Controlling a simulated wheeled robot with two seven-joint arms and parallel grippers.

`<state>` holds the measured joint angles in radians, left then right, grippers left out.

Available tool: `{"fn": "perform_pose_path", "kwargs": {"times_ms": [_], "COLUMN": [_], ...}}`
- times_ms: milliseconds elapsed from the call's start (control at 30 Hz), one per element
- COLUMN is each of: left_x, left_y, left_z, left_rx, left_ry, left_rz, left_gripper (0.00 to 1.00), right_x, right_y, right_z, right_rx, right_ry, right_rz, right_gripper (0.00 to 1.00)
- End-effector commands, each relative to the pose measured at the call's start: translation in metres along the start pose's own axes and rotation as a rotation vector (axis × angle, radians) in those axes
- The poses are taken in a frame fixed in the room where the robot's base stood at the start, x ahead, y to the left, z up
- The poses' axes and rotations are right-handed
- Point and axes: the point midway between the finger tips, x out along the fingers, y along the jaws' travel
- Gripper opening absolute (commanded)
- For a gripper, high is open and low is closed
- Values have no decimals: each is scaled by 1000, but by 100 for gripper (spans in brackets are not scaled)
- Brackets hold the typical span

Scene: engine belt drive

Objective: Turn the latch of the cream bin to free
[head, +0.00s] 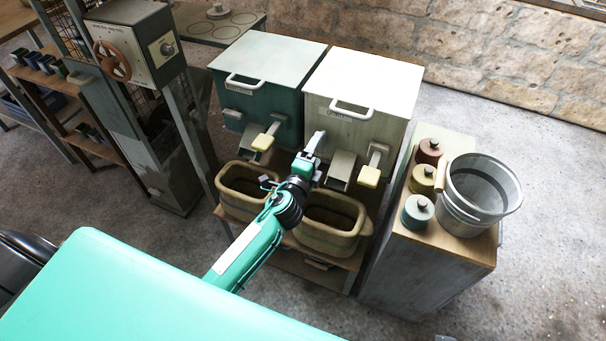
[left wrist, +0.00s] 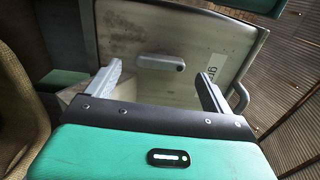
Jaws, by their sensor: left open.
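The cream bin (head: 363,82) stands to the right of the dark green bin in the head view, its lid shut. In the left wrist view its front face (left wrist: 135,30) fills the middle, with the latch (left wrist: 160,62), a short grey bar with a dark spot at its right end. The latch lies lengthwise across the gap between my fingers, with space at both ends. My left gripper (head: 314,144) is open and empty at the bin's front; it also shows in the left wrist view (left wrist: 159,76). It hides the latch in the head view. My right gripper is not in view.
The green bin (head: 265,65) stands close on the left. A chute and yellow-tipped lever (head: 369,176) project from the cream bin's front. Tubs (head: 330,234) sit below. A cabinet (head: 412,268) on the right carries a bucket (head: 482,190) and three lidded pots.

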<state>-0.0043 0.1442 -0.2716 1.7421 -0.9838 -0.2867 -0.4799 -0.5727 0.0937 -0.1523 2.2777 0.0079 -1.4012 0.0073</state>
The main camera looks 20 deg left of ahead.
Motion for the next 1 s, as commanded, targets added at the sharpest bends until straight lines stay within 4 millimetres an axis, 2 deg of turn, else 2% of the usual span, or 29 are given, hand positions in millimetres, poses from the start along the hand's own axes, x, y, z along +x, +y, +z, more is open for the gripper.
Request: {"fn": "perform_pose_path", "kwargs": {"times_ms": [33, 200, 500, 700, 1000], "left_x": [-11, -43, -87, -99, -101], "left_y": [1, 2, 1, 1, 0], "left_z": [0, 0, 0, 0, 0], "left_rx": [-1, -1, 0, 1, 1], "left_ry": [0, 0, 1, 0, 0], "left_rz": [2, 3, 1, 0, 0], "left_gripper": [85, 85, 85, 85, 85], "right_x": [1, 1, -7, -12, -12], "right_y": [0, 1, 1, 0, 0], "right_z": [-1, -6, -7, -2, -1], "right_rx": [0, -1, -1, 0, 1], "right_ry": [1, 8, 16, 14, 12], "right_rz": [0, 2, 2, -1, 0], "right_gripper": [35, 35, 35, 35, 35]}}
